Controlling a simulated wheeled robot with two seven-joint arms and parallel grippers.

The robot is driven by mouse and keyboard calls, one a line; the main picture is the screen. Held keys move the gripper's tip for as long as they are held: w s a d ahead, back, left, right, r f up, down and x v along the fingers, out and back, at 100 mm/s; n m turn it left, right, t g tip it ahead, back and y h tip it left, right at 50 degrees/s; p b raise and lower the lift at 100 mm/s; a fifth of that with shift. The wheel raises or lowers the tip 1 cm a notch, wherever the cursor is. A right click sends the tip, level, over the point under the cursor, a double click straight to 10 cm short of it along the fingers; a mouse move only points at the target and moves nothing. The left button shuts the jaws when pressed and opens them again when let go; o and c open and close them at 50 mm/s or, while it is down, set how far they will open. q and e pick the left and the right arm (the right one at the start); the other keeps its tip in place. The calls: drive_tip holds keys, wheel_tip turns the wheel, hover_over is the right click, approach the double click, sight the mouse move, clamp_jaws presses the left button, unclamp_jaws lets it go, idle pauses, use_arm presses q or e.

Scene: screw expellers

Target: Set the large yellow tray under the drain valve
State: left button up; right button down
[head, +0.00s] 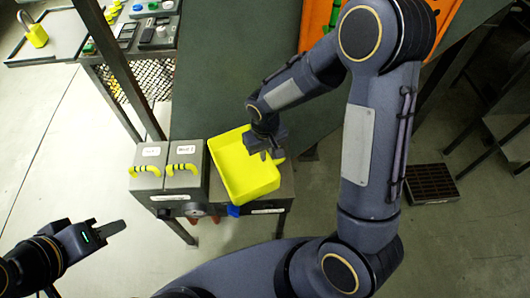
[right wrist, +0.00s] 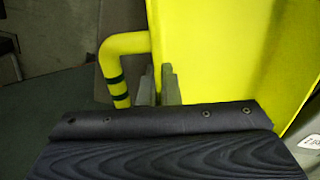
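The large yellow tray (head: 245,175) sits on top of a dark grey unit, right of two labelled boxes. My right gripper (head: 270,150) is at the tray's right side, by a small yellow handle (head: 279,160). In the right wrist view, the handle (right wrist: 115,75) has dark bands and stands left of the fingers, and the tray wall (right wrist: 215,50) is right of them. The fingers (right wrist: 159,88) are close together; whether they hold the rim is unclear. My left gripper (head: 105,232) is away from the tray, seen side-on. I cannot clearly identify the drain valve.
Two grey boxes with yellow-striped handles (head: 148,168) (head: 183,168) stand left of the tray. A blue part (head: 234,211) shows below the tray's front edge. An orange object (head: 318,25) is behind. A floor grate (head: 432,183) is at right. Open floor lies at left.

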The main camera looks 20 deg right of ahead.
drive_tip(key=shift+f, duration=0.1)
drive_tip(key=c, duration=1.6)
unclamp_jaws()
drive_tip(key=shift+c, duration=0.2)
drive_tip(key=shift+r, duration=0.35)
wheel_tip(320, 180, up, 12)
drive_tip(key=p, duration=0.2)
drive_tip(key=shift+f+p, duration=0.1)
drive_tip(key=shift+p, duration=0.25)
drive_tip(key=s+d+r+m+t+y, duration=0.1)
drive_tip(key=s+d+r+t+y, duration=0.1)
drive_tip(key=s, duration=0.6)
drive_tip(key=s+d+r+m+t+y, duration=0.1)
drive_tip(key=s+d+r+m+t, duration=0.1)
drive_tip(key=s+r, duration=0.5)
drive_tip(key=s+t, duration=0.1)
drive_tip(key=s, duration=0.1)
drive_tip(key=shift+s+d+r+t+y, duration=0.15)
drive_tip(key=shift+s+d+t+y, duration=0.15)
drive_tip(key=shift+d+t+y, duration=0.1)
